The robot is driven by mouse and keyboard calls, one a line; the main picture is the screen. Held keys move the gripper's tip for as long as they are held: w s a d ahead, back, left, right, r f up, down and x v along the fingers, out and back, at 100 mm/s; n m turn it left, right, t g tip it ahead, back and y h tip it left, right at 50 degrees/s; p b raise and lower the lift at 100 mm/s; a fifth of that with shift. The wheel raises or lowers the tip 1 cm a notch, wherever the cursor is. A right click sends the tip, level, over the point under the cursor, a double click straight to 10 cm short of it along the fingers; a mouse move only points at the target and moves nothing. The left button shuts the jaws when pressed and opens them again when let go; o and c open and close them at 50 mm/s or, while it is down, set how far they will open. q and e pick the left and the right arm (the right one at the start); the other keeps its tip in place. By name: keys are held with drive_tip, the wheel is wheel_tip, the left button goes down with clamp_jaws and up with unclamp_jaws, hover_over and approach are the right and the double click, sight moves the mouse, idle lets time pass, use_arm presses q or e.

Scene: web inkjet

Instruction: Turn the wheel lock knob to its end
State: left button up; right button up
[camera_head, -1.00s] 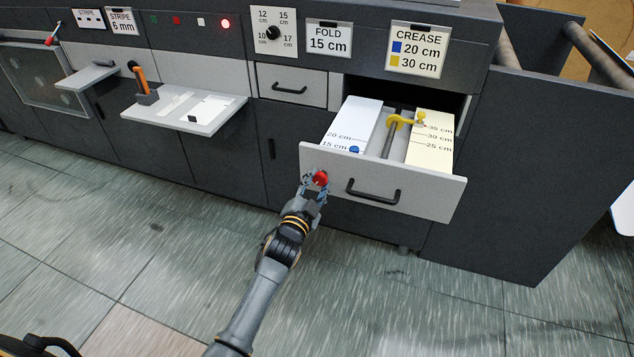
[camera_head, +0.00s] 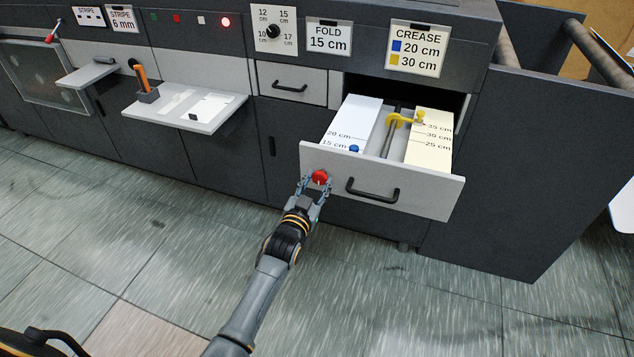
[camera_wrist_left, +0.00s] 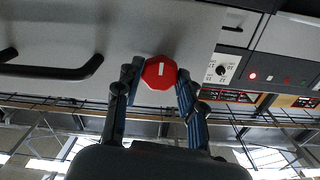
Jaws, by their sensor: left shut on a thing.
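The wheel lock knob is a red, many-sided knob (camera_head: 320,177) on the left part of the open drawer's front. My left gripper (camera_head: 315,186) comes up from below and is shut on the knob, one finger on each side. Its fingers (camera_wrist_left: 156,88) show on both sides of the knob in the wrist view. My right gripper is not in view.
The open drawer (camera_head: 430,190) has a black handle (camera_head: 373,191) right of the knob. Inside are a blue slider (camera_head: 354,149) near 15 cm and a yellow stop (camera_head: 400,121). A grey shelf (camera_head: 225,118) juts out at left. The floor in front is clear.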

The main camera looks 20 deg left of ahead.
use_arm(q)
drive_tip(key=shift+f, duration=0.1)
drive_tip(key=o, duration=1.2)
drive_tip(key=s, duration=1.2)
drive_tip(key=shift+a, duration=0.2)
